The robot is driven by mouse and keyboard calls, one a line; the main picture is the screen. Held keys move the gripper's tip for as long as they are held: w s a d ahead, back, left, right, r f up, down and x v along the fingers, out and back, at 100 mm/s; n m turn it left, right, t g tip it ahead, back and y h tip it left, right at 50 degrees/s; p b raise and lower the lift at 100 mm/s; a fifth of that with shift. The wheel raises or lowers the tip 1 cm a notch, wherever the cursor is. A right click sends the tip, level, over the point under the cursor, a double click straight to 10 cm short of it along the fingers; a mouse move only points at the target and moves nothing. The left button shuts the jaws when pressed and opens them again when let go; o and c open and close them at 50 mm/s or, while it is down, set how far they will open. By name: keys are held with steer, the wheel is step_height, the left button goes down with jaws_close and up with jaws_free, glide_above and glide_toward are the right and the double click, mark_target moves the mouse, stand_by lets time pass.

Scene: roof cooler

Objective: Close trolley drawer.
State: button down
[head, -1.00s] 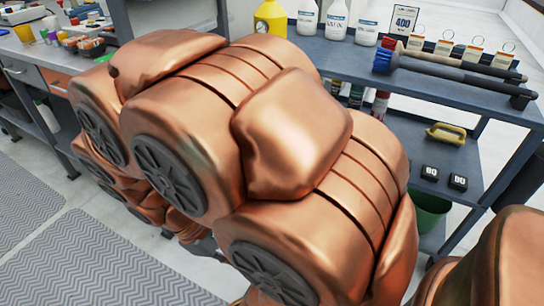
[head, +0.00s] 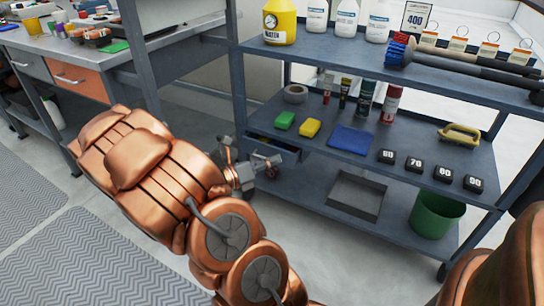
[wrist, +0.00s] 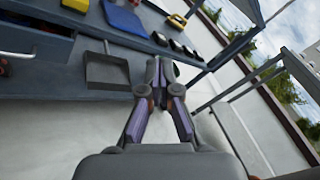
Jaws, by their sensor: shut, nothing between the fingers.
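The trolley (head: 330,52) is a blue-grey shelf unit. Its drawer (head: 290,152) hangs under the left part of the middle shelf and stands partly pulled out, with some of its inside showing. My gripper (head: 256,172) is low at the trolley's left end, close to the drawer; in the head view I cannot tell whether it touches. In the wrist view, the drawer front (wrist: 35,45) is at the upper left, and my gripper (wrist: 160,72) is apart from it, to its right. The fingers are shut and empty.
The middle shelf holds a green block (head: 284,120), a yellow block (head: 310,128), a blue cloth (head: 350,139) and several black weights. A workbench (head: 90,50) stands at left.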

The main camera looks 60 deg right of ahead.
steer(key=w+d+f+n+t+h+b, duration=0.1)
steer(key=w+d+f+n+t+h, duration=0.1)
steer(key=w+d+f+n+t, duration=0.35)
steer(key=n+t+b, duration=0.1)
steer(key=n+t, duration=0.2)
steer(key=n, duration=0.7)
glide_toward(275, 148)
steer(key=d+b, duration=0.6)
steer(key=shift+d+f, duration=0.1)
steer(key=shift+f, duration=0.15)
steer(key=shift+d+r, duration=0.1)
steer(key=shift+d, duration=0.4)
